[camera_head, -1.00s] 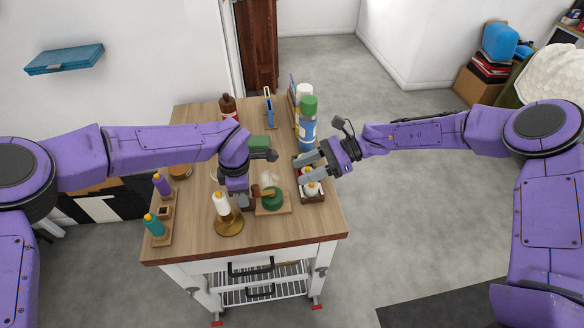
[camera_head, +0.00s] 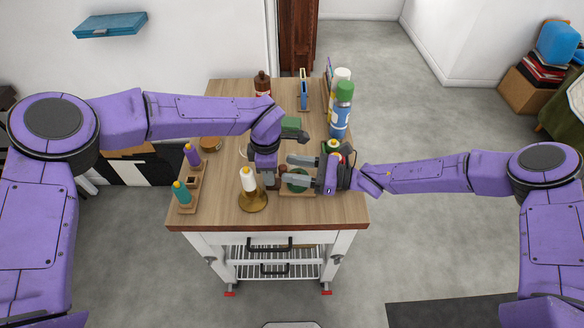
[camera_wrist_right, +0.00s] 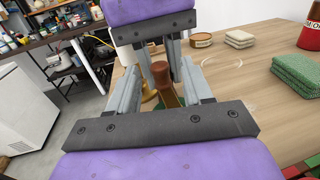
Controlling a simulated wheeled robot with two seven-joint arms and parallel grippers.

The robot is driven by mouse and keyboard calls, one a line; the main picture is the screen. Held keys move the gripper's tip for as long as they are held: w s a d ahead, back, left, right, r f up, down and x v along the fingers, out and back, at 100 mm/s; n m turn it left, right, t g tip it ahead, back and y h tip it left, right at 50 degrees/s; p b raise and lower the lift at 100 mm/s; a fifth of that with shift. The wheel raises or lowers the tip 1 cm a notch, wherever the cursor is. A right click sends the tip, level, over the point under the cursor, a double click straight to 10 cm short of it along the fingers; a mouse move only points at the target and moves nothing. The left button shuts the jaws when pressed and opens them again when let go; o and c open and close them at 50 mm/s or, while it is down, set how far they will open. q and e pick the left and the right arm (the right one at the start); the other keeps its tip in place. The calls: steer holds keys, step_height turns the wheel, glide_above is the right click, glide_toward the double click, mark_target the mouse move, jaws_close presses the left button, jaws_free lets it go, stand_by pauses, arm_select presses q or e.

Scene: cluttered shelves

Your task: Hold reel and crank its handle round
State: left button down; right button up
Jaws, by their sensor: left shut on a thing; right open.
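The reel (camera_head: 299,184) is green on a small wooden base, near the front of the wooden table, partly hidden under my right gripper. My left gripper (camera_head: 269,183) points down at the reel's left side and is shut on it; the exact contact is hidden. My right gripper (camera_head: 287,171) comes in from the right, open, its fingers above the reel. In the right wrist view a brown wooden handle (camera_wrist_right: 163,86) shows between the open fingers of my right gripper (camera_wrist_right: 160,76); I cannot tell whether they touch it.
A white thread cone on a brass stand (camera_head: 249,182) stands close left of my left gripper. A blue bottle with green cap (camera_head: 341,112) stands behind right. The front right table corner is clear.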

steer(key=shift+a, duration=0.5)
steer(key=shift+w, duration=0.1)
jaws_close()
steer(key=shift+d+n+g, duration=0.1)
steer(key=shift+n+g, duration=0.2)
steer(key=shift+g, duration=0.2)
